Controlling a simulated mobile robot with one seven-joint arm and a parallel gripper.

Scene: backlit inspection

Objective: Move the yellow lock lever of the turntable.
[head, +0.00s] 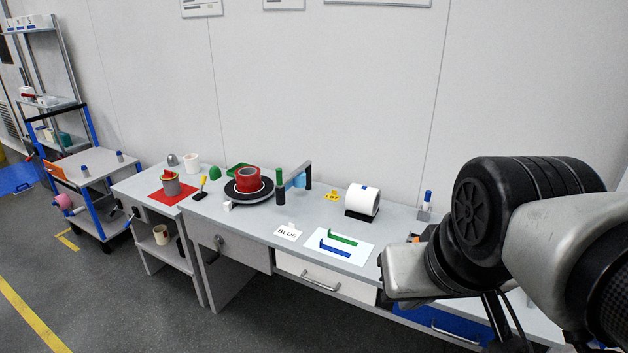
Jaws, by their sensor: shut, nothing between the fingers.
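The turntable (232,196) is a dark disc with a light ring, on the bench left of the picture's middle. A red ring-shaped part (248,180) sits on it. The yellow lock lever (203,182) stands on a small black base just left of the turntable, its top leaning slightly right. My arm fills the right side of the head view, far from the lever. My gripper (496,318) shows only as dark narrow parts low at the right, partly hidden by the arm; it is shut and holds nothing.
A white cube (228,205) lies in front of the turntable. A black-and-green upright piece (280,187) stands at its right.

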